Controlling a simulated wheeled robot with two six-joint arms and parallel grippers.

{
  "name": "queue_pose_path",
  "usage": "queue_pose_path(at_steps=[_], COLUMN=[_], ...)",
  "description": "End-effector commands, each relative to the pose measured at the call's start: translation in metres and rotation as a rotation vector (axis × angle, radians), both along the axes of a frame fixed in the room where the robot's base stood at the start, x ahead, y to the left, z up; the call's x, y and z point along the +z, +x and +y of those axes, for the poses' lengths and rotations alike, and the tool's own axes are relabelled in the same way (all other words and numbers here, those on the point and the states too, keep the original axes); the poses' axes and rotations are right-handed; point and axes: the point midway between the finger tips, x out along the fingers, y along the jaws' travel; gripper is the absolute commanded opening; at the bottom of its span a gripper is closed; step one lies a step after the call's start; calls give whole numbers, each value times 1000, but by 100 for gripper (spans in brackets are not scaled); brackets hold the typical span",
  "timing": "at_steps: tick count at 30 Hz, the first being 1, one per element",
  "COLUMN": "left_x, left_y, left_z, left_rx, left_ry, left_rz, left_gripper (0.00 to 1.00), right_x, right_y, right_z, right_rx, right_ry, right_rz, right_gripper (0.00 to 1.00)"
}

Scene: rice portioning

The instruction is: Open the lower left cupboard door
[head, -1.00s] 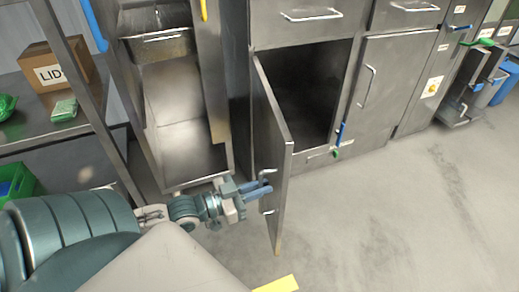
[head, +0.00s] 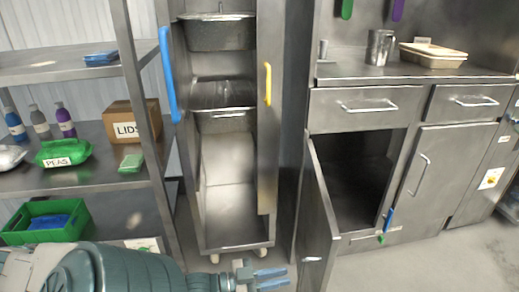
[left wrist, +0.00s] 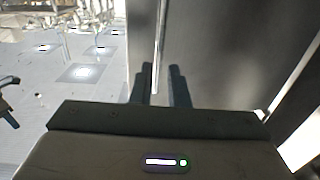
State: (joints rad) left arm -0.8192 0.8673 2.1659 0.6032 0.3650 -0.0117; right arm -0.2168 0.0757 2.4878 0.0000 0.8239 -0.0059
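The lower left cupboard (head: 360,172) is open in the head view, and its dark inside shows. Its grey door (head: 319,225) stands swung far out toward me, with a short handle (head: 313,259) on its face. My left gripper (head: 273,278) is at the bottom of the head view, left of the door and a little apart from the handle. Its two blue fingers are apart with nothing seen between them. In the left wrist view, the fingers (left wrist: 163,85) stand apart before a grey upright panel. My right gripper is not in view.
A tall open cabinet (head: 265,200) stands left of the door. A shelf rack (head: 85,130) with a LIDS box (head: 130,122) and a green crate (head: 48,222) is farther left. Another closed cupboard door (head: 430,175) is at the right. The floor (head: 440,262) at front right is clear.

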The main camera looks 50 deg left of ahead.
Motion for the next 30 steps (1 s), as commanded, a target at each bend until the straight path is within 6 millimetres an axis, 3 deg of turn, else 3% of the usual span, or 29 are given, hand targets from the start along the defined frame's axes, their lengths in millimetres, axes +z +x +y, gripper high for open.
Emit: queue_pose_path(at_steps=[3, 10, 30], left_x=[3, 1, 0], left_y=[-19, -41, -44], left_z=[10, 21, 23], left_rx=[0, 1, 1], left_ry=[2, 0, 0], left_rz=[6, 2, -1], left_gripper=[15, 15, 15], right_x=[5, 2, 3], right_y=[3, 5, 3], right_z=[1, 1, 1], right_rx=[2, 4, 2], right_ry=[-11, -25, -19], right_rz=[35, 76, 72], right_gripper=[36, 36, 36])
